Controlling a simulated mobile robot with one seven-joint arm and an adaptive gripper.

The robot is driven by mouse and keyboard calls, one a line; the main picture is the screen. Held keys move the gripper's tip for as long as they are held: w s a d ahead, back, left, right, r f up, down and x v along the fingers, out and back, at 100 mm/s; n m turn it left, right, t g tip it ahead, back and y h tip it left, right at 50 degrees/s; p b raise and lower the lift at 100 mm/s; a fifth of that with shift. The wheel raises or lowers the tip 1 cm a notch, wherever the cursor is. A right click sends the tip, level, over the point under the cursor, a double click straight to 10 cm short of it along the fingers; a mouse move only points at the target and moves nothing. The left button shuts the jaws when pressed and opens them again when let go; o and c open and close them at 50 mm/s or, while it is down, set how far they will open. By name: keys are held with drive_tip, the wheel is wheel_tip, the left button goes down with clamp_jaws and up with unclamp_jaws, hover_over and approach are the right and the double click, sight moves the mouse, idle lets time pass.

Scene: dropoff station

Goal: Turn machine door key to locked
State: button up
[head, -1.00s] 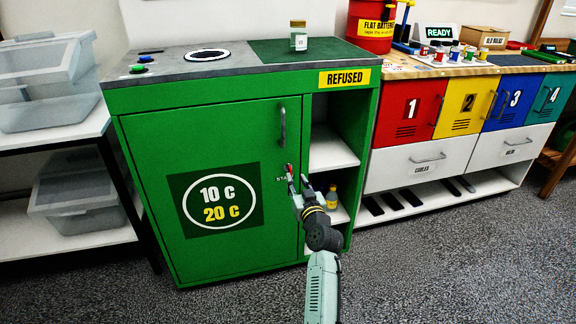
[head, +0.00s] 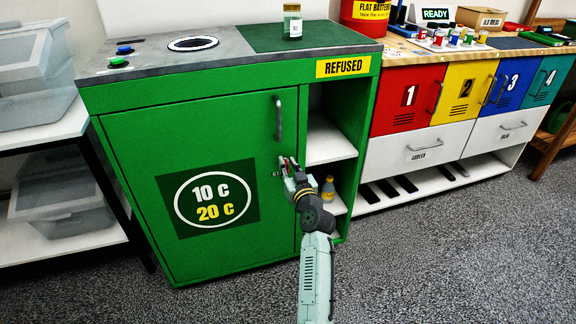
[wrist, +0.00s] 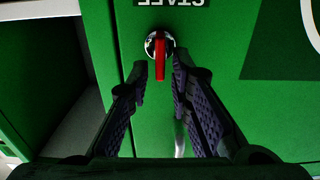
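The green machine door (head: 150,150) is closed, with a grey handle (head: 278,118) near its right edge. The key is a red tab on a round silver lock, in the wrist view (wrist: 160,62), just by the "STAFF" label (wrist: 170,3). The red tab stands lengthwise in that view. My gripper (head: 288,168) is at the lock in the head view. In the wrist view its two fingers (wrist: 160,75) are apart, one on each side of the key. A gap shows beside the tab, so I see no grip on it.
An open shelf bay (head: 328,140) with a small yellow-labelled bottle (head: 328,188) is right of the door, close to my gripper. A glass jar (head: 292,20) stands on the green mat on top. Numbered lockers (head: 408,98) stand further right. Carpet in front is clear.

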clamp_jaws()
drive_tip(key=shift+m, duration=0.3)
drive_tip(key=m, duration=0.3)
drive_tip(key=shift+w+d+b, duration=0.1)
drive_tip(key=shift+d+b, duration=0.1)
drive_tip(key=shift+b, duration=0.1)
drive_tip(key=m, duration=0.4)
drive_tip(key=shift+w+d+f, duration=0.1)
drive_tip(key=shift+d+f, duration=0.05)
drive_tip(key=shift+d, duration=0.2)
drive_tip(key=m+p, duration=0.1)
drive_tip(key=m, duration=0.2)
drive_tip(key=f+m+p, duration=0.1)
drive_tip(key=m, duration=0.3)
drive_tip(key=m+p, duration=0.1)
drive_tip(key=m, duration=0.2)
drive_tip(key=shift+w+d+f, duration=0.1)
drive_tip(key=shift+d+f, duration=0.05)
drive_tip(key=shift+d, duration=0.15)
drive_tip(key=shift+m, duration=0.3)
